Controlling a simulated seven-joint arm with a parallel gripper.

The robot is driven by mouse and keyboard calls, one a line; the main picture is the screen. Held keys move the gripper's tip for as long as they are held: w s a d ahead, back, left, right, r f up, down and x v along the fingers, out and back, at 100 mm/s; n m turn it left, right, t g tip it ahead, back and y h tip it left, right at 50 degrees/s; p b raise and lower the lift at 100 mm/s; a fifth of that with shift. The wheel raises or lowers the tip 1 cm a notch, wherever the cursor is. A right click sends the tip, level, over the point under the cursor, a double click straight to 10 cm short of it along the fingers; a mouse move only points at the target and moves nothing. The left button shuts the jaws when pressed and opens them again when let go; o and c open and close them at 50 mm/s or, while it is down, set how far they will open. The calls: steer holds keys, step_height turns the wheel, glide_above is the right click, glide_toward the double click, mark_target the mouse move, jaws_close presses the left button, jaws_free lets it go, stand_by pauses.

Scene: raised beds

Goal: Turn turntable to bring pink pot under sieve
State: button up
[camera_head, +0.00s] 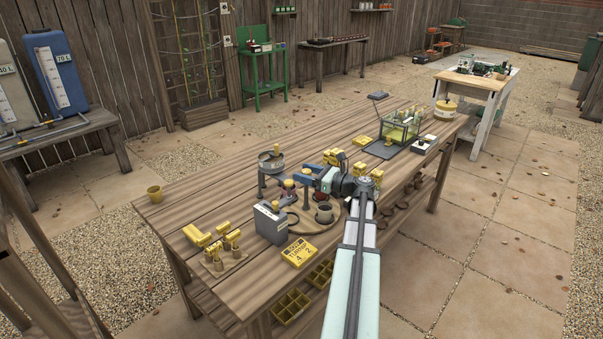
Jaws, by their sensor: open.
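A round wooden turntable (318,238) lies on the wooden bench, partly hidden by my arm and the things on it. A dark brownish pot (324,213) stands near its front right. A small purplish-pink shape (284,196) shows at its back left; I cannot tell whether it is the pink pot. The grey round sieve (271,162) is held up on a stand at the turntable's far left. My gripper (309,180) is open above the back of the turntable, pointing left. It is small here, and I cannot tell whether it touches anything.
A grey box (270,222) stands at the turntable's left front, beside a yellow numbered sign (299,252). Yellow pieces (225,243) stand at the bench's left front. A glass tank (400,127) stands at the right back. The bench's left back is clear.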

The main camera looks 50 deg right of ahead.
steer(key=v, duration=1.2)
steer(key=shift+a, duration=0.15)
